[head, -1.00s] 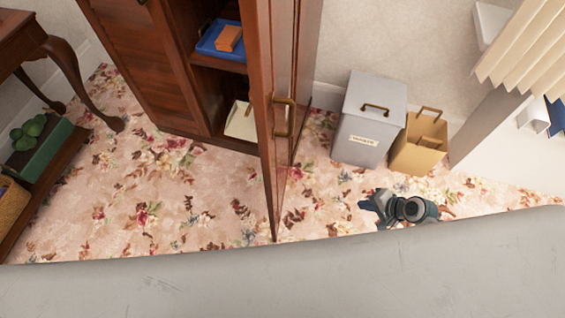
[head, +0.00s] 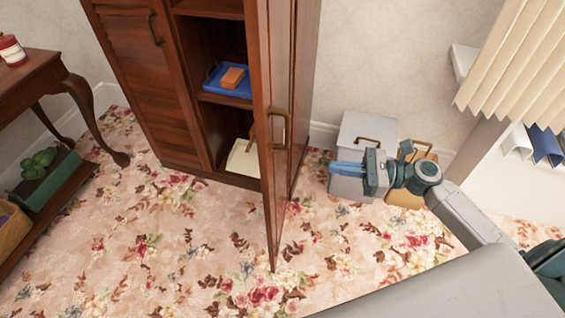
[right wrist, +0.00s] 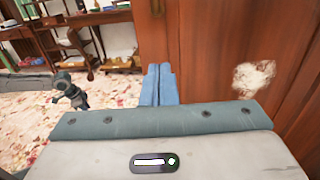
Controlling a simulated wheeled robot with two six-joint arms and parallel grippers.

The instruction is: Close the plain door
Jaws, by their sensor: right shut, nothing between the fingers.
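A tall brown wooden cabinet has its right door (head: 283,75) swung open, edge toward me, with a brass handle. It looks smooth; the shut left door (head: 135,90) looks slatted. My right gripper (head: 333,168) is right of the open door, apart from it in the head view, its blue fingers together and empty, pointing left. In the right wrist view the shut fingers (right wrist: 158,70) are in front of brown wood (right wrist: 210,55), seemingly the open door; I cannot tell whether they touch. A teal and dark part in that view looks like my left arm; its jaws are unclear.
A grey lidded bin (head: 367,130) and a tan box (head: 404,196) stand behind my right arm. Cabinet shelves hold a blue tray (head: 212,80) and a cream tray (head: 240,163). A side table (head: 70,85) stands left. The carpet before the cabinet is clear.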

